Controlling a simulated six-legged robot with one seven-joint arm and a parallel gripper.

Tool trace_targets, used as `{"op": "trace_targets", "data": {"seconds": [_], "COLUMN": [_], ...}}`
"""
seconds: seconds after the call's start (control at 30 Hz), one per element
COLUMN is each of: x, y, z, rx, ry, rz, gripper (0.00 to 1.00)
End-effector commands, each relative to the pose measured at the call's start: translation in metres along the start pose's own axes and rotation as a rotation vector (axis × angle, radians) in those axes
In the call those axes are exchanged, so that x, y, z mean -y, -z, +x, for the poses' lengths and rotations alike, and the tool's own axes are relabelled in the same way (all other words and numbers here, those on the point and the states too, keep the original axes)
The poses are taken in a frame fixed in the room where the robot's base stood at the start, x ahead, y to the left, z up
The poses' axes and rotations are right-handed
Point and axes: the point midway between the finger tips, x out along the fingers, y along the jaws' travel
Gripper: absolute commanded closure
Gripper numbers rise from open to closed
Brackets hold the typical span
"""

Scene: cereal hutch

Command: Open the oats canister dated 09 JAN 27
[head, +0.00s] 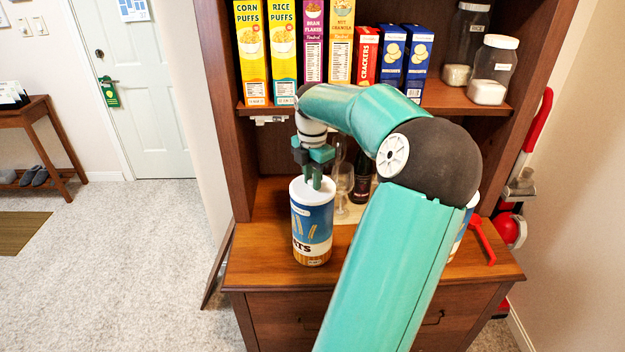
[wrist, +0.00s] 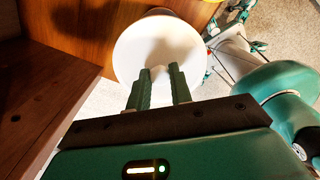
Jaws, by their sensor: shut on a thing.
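An oats canister (head: 312,225) with a blue, white and orange label stands upright on the hutch counter, left of my arm. No date on it is readable. Its round white lid (head: 300,190) sits on top, and I cannot tell whether it is loose. In the wrist view the lid (wrist: 133,55) fills the space ahead of the fingers. My gripper (head: 314,184) points down at the lid's middle. In the wrist view its fingers (wrist: 160,74) are shut on a small pale knob on the lid. A second, similar canister (head: 466,226) is mostly hidden behind my arm.
A wine glass (head: 344,178) and a dark bottle (head: 362,180) stand behind the canister. Above, a shelf (head: 450,98) holds cereal boxes and jars, close over my wrist. A red-handled object (head: 483,243) lies at the counter's right. The counter's front left is clear.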

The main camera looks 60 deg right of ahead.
Motion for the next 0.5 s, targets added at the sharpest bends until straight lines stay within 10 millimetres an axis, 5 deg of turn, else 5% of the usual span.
{"op": "trace_targets", "data": {"seconds": [0.5], "x": [0.0], "y": [0.0], "z": [-0.024], "rx": [0.001], "ry": [-0.001], "rz": [0.0], "gripper": [0.97]}}
